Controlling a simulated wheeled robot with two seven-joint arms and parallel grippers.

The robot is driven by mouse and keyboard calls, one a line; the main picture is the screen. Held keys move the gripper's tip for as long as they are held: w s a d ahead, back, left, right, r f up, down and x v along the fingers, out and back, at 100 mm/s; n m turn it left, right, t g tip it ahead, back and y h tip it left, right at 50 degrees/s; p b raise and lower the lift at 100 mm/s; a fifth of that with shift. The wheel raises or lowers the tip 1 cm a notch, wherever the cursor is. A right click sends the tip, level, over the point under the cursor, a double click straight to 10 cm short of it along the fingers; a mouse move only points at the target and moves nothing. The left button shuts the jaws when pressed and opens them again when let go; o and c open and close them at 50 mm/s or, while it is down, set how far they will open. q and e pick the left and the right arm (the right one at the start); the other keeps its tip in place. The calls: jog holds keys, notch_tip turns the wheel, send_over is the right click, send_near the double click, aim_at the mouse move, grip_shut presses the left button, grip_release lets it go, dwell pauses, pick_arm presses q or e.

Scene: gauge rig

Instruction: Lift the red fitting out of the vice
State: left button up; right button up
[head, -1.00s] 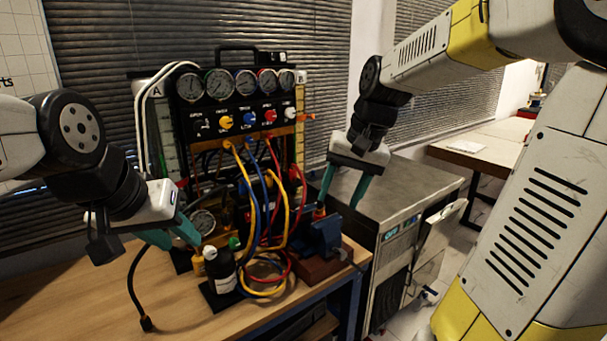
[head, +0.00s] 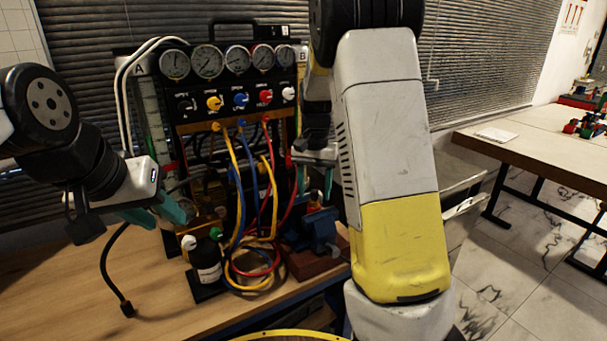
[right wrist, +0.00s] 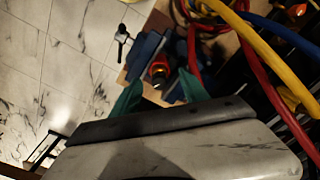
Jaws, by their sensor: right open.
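The red fitting (right wrist: 159,70) stands in the blue vice (head: 322,228), its round end facing my right wrist camera. In the head view the fitting (head: 313,207) is small and partly hidden. My right gripper (head: 314,182) is above the vice, with its teal fingers apart. In the right wrist view the fitting shows between and beyond the open fingers (right wrist: 160,92), with nothing held. My left gripper (head: 166,217) is at the left, near the black bottle, with its teal fingers apart and empty.
The gauge panel (head: 235,95) stands behind, with yellow, blue and red hoses (head: 236,185) hanging close left of the vice. My right arm covers the area right of the vice.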

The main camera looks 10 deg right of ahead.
jog(key=shift+f, duration=0.95)
grip_shut()
jog(key=c, duration=0.9)
grip_release()
grip_shut()
jog(key=shift+w+a+r, duration=0.15)
jog(key=shift+w, duration=0.25)
